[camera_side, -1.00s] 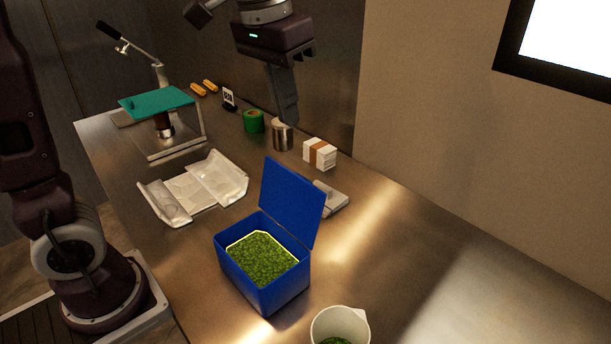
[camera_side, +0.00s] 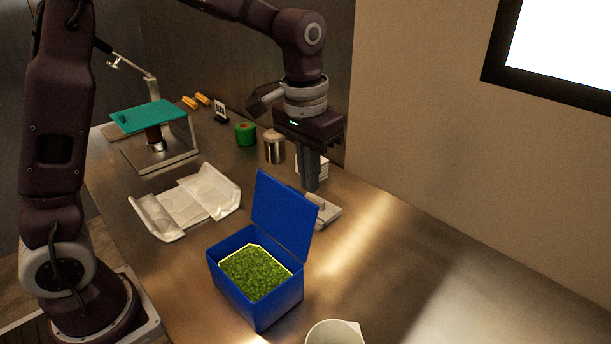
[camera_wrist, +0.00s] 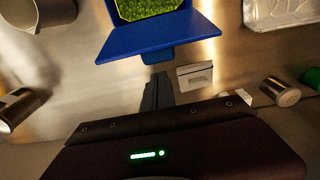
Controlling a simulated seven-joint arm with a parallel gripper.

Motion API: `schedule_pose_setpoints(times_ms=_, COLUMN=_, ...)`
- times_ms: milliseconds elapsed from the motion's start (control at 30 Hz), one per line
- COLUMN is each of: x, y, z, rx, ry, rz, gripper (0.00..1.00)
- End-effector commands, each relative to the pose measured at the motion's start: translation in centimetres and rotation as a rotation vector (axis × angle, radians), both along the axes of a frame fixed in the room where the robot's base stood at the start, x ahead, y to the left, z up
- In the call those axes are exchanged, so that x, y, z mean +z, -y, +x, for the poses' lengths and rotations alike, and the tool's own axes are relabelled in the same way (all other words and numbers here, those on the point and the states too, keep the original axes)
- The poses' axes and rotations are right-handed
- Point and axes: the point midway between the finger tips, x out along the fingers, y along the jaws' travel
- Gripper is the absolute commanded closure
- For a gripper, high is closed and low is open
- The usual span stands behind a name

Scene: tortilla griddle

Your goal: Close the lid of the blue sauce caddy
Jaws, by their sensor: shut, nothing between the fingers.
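The blue sauce caddy (camera_side: 258,306) stands on the steel counter with green chunky filling (camera_side: 256,272) inside. Its blue lid (camera_side: 283,216) is open and stands up, tilted back from the hinge edge on the far right side. In the wrist view the lid (camera_wrist: 162,37) shows with a small tab at its edge. My gripper (camera_side: 311,186) is shut and empty, pointing down behind the lid and apart from it. In the wrist view my fingers (camera_wrist: 157,92) point toward the lid's tab.
A small grey-white block (camera_side: 325,209) lies below my gripper behind the caddy. A white banded stack (camera_side: 322,168), metal can (camera_side: 274,148) and green roll (camera_side: 245,133) stand farther back. A white cup (camera_side: 334,333) is in front; a foil tray (camera_side: 186,203) is left. The right counter is clear.

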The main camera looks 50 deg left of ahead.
Motion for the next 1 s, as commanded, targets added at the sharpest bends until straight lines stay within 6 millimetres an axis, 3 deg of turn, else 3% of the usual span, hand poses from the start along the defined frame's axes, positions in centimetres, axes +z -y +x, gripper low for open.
schedule_pose_setpoints(times_ms=133, x=0.3, y=0.0, z=-0.9, rx=0.0, ry=0.001, rz=0.0, gripper=1.0)
schedule_pose_setpoints(times_ms=1000, x=0.9, y=0.1, z=-2.2, rx=-0.001, ry=0.103, rz=0.0, gripper=1.0)
